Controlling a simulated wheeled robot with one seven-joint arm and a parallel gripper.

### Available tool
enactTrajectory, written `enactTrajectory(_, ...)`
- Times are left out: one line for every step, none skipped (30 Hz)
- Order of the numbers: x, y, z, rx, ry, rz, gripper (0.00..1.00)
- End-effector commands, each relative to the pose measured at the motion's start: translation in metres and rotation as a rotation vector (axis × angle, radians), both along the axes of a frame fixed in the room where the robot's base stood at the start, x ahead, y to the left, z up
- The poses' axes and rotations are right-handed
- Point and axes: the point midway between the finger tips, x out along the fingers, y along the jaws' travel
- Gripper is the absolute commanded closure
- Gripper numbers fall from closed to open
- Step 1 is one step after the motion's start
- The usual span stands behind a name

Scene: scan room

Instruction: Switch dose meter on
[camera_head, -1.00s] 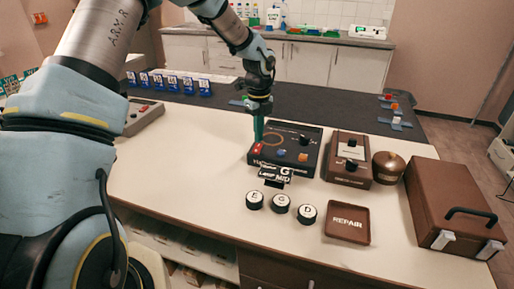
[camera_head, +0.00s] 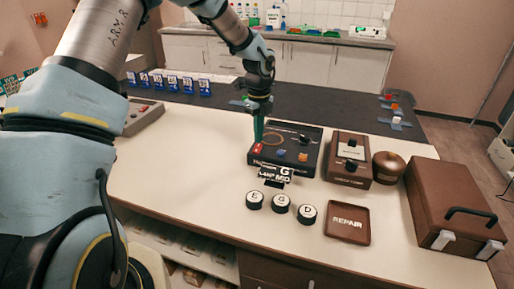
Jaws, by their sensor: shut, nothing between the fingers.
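A black console box (camera_head: 284,166) stands on the white table, with a red switch (camera_head: 259,148) at its left, a ring outline, a dark knob, and a blue and an orange button on top. I cannot read a label that says which device is the dose meter. My gripper (camera_head: 258,138) is shut and empty, pointing down at the left part of the console, at or just above the red switch. I cannot tell whether it touches. The gripper partly hides the console's back left corner.
A brown box with a knob (camera_head: 347,160), a round brown pot (camera_head: 388,167), a brown case (camera_head: 455,205) and a REPAIR tray (camera_head: 347,224) stand to the right. Round lettered discs (camera_head: 280,204) lie in front. A grey device (camera_head: 143,116) is at left. The table's front left is clear.

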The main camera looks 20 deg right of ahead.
Motion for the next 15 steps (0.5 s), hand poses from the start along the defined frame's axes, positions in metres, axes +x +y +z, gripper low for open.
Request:
enactTrajectory(0.0000,0.0000,0.0000,0.000,0.000,0.000,1.00)
enactTrajectory(0.0000,0.0000,0.0000,0.000,0.000,0.000,1.00)
enactTrajectory(0.0000,0.0000,0.0000,0.000,0.000,0.000,1.00)
enactTrajectory(0.0000,0.0000,0.0000,0.000,0.000,0.000,1.00)
enactTrajectory(0.0000,0.0000,-0.0001,0.000,0.000,0.000,1.00)
enactTrajectory(0.0000,0.0000,-0.0003,0.000,0.000,0.000,1.00)
enactTrajectory(0.0000,0.0000,-0.0004,0.000,0.000,0.000,1.00)
enactTrajectory(0.0000,0.0000,-0.0007,0.000,0.000,0.000,1.00)
enactTrajectory(0.0000,0.0000,-0.0011,0.000,0.000,0.000,1.00)
enactTrajectory(0.0000,0.0000,-0.0015,0.000,0.000,0.000,1.00)
enactTrajectory(0.0000,0.0000,-0.0020,0.000,0.000,0.000,1.00)
enactTrajectory(0.0000,0.0000,-0.0026,0.000,0.000,0.000,1.00)
enactTrajectory(-0.0001,0.0000,-0.0031,0.000,0.000,0.000,1.00)
enactTrajectory(0.0000,0.0000,-0.0035,0.000,0.000,0.000,1.00)
enactTrajectory(-0.0001,0.0000,-0.0041,0.000,0.000,0.000,1.00)
